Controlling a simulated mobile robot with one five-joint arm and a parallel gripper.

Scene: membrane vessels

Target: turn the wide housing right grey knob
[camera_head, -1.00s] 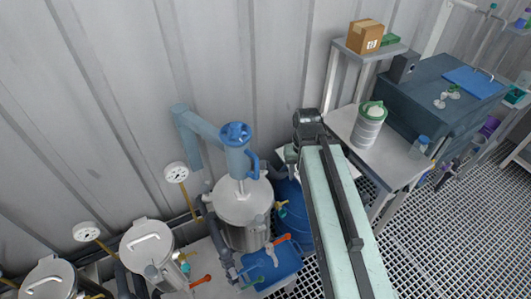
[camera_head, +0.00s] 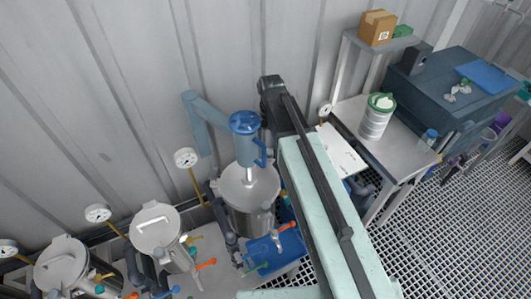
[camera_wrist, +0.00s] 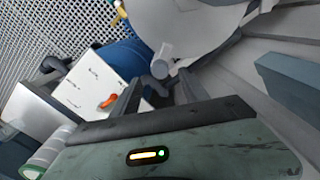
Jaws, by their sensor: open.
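The wide housing appears to be the broad steel vessel (camera_head: 249,200) under a blue motor-like top in the head view. In the wrist view a big round grey body (camera_wrist: 185,22) fills the top, probably that vessel. A small grey knob (camera_wrist: 163,60) sticks out from its lower edge. My gripper (camera_wrist: 161,84) is open, its two dark fingers spread on either side below the knob. No contact with the knob is visible. In the head view my arm hides the gripper and the vessel's right side.
Smaller steel vessels (camera_head: 157,232) and gauges (camera_head: 186,158) are at left. A table with a white container (camera_head: 376,117) is at right.

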